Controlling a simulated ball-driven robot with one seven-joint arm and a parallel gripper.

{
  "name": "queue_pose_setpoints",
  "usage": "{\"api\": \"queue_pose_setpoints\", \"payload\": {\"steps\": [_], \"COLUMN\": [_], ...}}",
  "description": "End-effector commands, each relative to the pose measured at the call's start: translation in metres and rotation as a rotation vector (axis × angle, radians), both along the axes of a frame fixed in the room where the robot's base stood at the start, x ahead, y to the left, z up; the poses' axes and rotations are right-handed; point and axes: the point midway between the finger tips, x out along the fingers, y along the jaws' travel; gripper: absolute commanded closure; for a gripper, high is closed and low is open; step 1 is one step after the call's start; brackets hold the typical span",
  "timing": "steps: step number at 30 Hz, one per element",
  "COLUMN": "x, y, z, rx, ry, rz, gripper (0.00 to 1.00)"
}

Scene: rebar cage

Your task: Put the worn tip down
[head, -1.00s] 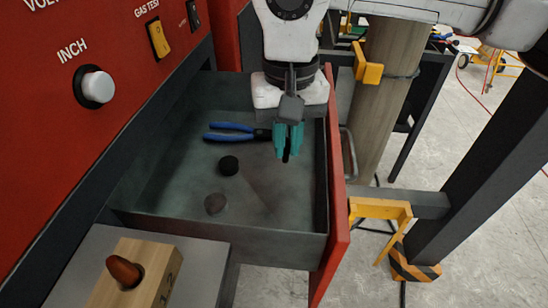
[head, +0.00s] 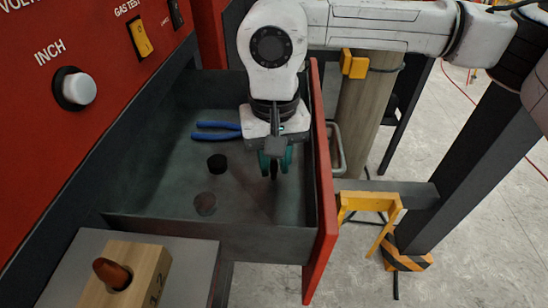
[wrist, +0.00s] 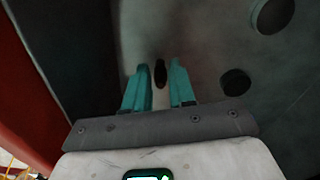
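The worn tip is a small dark piece (wrist: 160,73) between my gripper's teal fingers in the wrist view; it also shows small and dark in the head view (head: 274,170). My gripper (head: 275,165) points down inside the open drawer (head: 250,240), near its right side. In the wrist view the fingers (wrist: 159,75) stand apart, one on each side of the tip, with narrow gaps beside it. I cannot tell whether the tip touches the drawer floor.
Blue-handled pliers (head: 217,130) and two dark round pieces (head: 217,162) (head: 205,204) lie to the left in the drawer. The red drawer front (head: 322,200) rises close on the right. A wooden block (head: 130,275) holding a copper-coloured tip (head: 111,272) stands at front left.

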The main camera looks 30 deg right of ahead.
Motion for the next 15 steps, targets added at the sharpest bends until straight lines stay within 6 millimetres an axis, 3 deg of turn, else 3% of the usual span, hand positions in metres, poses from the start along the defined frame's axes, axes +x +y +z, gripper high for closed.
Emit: {"api": "queue_pose_setpoints", "payload": {"steps": [4, 15], "x": [0.0, 0.0002], "y": [0.0, -0.0001], "z": [0.0004, 0.0065], "rx": [0.0, 0.0], "ry": [0.0, -0.001], "rz": [0.0, 0.0], "gripper": [0.61, 0.6]}}
